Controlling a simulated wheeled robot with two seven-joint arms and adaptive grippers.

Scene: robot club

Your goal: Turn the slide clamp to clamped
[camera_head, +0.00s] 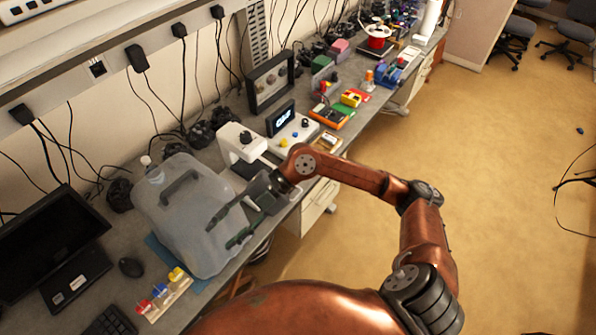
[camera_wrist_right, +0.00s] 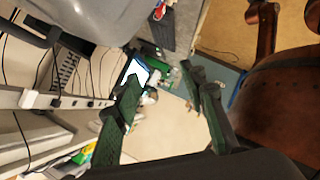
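I cannot single out the slide clamp with certainty in either view. A white bench device (camera_head: 240,145) with an overhanging head stands on the bench just behind my right gripper; its lower part is partly hidden by my arm. My right gripper (camera_head: 233,222) is over the bench's front edge, beside the translucent jug, with its dark fingers spread apart. In the right wrist view the two green-tinted fingers (camera_wrist_right: 165,92) are also apart, and nothing is held between them. Small green and white parts (camera_wrist_right: 165,75) show beyond the fingertips, too small to identify. My left gripper is not in view.
A large translucent jug (camera_head: 185,222) stands close to the right gripper's left. A wooden strip with coloured pieces (camera_head: 163,294), a mouse (camera_head: 131,267) and a monitor (camera_head: 48,245) are at left. A console with a screen (camera_head: 291,132) is farther along. Open floor (camera_head: 500,150) lies right.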

